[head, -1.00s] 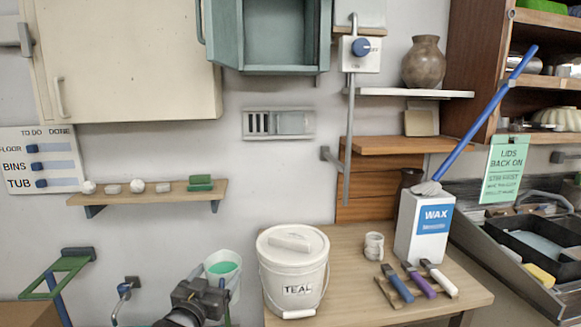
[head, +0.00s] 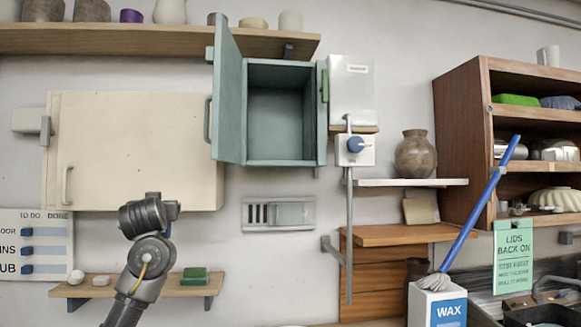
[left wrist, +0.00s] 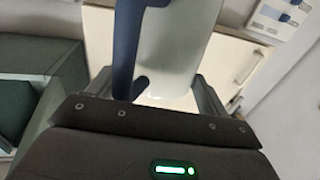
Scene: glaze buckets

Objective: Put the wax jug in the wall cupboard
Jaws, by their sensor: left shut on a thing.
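The teal wall cupboard (head: 284,155) hangs open in the head view, its door (head: 228,100) swung out at left, its inside empty. My left arm (head: 148,250) is raised below and left of it; the gripper's fingers are hidden there. In the left wrist view my left gripper (left wrist: 155,92) is shut on a pale jug-like thing (left wrist: 180,50) with a dark blue handle (left wrist: 126,50). Its label and lower part are hidden, so I cannot confirm it as the wax jug. A white box marked WAX (head: 437,308) stands at lower right. My right gripper is not in view.
A closed cream cupboard (head: 135,150) hangs left of the teal one. A long shelf (head: 120,40) runs above both. A small shelf (head: 140,289) is behind my arm. A grey switch box (head: 352,90) adjoins the teal cupboard's right side.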

